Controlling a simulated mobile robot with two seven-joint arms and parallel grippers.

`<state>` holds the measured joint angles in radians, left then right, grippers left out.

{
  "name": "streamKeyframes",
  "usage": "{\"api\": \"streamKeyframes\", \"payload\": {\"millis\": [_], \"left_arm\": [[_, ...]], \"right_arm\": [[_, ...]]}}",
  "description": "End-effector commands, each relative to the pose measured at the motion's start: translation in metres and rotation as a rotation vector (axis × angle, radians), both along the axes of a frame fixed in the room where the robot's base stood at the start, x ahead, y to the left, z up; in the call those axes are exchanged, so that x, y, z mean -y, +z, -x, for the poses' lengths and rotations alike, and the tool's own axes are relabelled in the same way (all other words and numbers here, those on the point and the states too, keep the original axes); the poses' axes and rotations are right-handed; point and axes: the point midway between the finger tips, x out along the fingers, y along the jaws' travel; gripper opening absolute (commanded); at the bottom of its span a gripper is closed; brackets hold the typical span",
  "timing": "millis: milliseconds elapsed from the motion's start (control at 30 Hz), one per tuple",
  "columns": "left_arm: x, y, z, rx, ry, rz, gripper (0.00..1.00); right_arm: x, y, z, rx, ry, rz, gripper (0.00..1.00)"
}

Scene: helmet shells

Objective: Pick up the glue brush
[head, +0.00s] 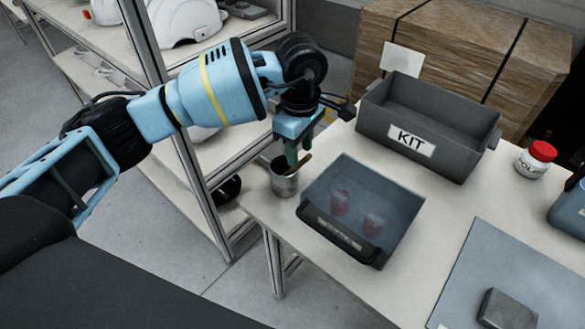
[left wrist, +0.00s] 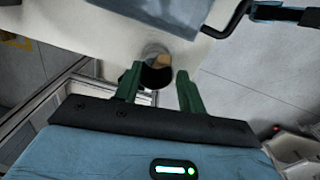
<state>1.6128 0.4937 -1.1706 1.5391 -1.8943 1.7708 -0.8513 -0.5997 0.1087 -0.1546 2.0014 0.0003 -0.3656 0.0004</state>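A metal cup (head: 285,184) stands at the left corner of the white table. The brown handle of the glue brush (head: 304,160) leans out of it, tilted; its lower part is hidden inside the cup. In the left wrist view the cup (left wrist: 153,49) lies beyond the fingertips, with a tan part of the brush (left wrist: 162,61) in its mouth. My left gripper (head: 292,158) points down just above the cup, and its green fingers (left wrist: 157,78) are apart with nothing held between them. The fingers partly cover the brush in the head view. My right gripper is not in view.
A clear-lidded dark tray (head: 323,222) with red items sits right beside the cup. A grey KIT bin (head: 458,158) stands behind it, and a red-capped jar (head: 536,160) is to the right. A metal-framed shelf (head: 185,160) with white helmets stands close left.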

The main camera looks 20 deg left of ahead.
Motion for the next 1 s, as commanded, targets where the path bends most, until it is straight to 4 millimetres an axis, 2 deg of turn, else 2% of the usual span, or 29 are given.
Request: {"api": "streamKeyframes", "payload": {"millis": [133, 400, 733, 1000], "left_arm": [[0.0, -0.009, 0.0, -0.001, 0.0, 0.001, 0.4], [0.0, -0.044, -0.001, 0.0, 0.001, 0.002, 0.4], [-0.001, -0.052, -0.002, 0.001, 0.001, 0.001, 0.4], [-0.001, -0.051, -0.002, 0.001, 0.0, 0.001, 0.06]], "right_arm": [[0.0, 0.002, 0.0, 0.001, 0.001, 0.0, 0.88], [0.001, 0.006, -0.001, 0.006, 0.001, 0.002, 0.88], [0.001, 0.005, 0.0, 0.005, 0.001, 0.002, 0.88], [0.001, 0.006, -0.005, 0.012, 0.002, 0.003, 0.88]]}}
